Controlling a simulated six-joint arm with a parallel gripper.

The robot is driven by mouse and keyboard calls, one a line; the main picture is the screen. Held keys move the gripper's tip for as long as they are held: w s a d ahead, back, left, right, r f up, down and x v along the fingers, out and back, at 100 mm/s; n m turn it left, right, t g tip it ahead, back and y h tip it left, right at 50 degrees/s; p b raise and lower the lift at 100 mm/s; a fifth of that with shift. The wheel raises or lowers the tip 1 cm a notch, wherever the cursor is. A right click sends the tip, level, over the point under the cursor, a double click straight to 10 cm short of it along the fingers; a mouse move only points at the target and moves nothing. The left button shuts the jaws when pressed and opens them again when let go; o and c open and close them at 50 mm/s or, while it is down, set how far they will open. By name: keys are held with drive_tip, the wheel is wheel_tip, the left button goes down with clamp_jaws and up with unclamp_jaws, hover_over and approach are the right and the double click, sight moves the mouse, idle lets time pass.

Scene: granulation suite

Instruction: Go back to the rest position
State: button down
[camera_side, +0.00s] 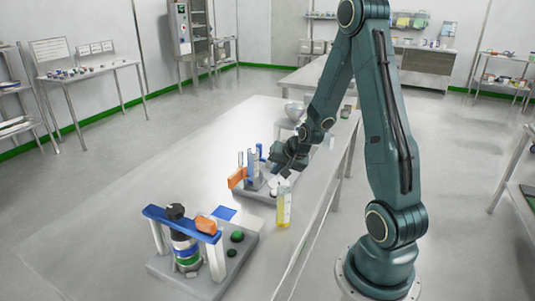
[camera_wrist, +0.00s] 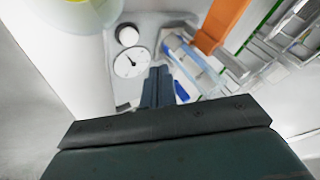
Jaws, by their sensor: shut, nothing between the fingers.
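My gripper (camera_side: 284,168) is low over the grey-based device (camera_side: 262,193) in the middle of the table. In the wrist view my gripper's fingers (camera_wrist: 158,72) are together, with nothing seen between them. They are close to a round white dial gauge (camera_wrist: 130,62) and a clear and blue cylinder (camera_wrist: 190,58). Whether the fingertips touch any part of the device is not clear.
A bottle of yellow liquid (camera_side: 283,205) stands just in front of my gripper, near the table edge. A device with a blue crossbar (camera_side: 180,222) stands at the near end. A bowl (camera_side: 294,110) stands behind my gripper. The table's left side (camera_side: 130,190) is clear.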

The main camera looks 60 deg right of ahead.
drive_tip(key=shift+r, duration=0.15)
drive_tip(key=s+a+r+n+y, duration=0.2)
drive_tip(key=a+r+n, duration=0.5)
drive_tip(key=a+r, duration=0.65)
drive_tip(key=s+a+r+n, duration=0.3)
drive_tip(key=s+a, duration=0.2)
drive_tip(key=s, duration=0.1)
drive_tip(key=s+a+r+n+g+y, duration=0.1)
drive_tip(key=s+a+r+n, duration=0.2)
drive_tip(key=s+a, duration=0.3)
drive_tip(key=shift+s+a+r+n, duration=0.15)
drive_tip(key=shift+s+r+n, duration=0.2)
drive_tip(key=shift+s, duration=0.45)
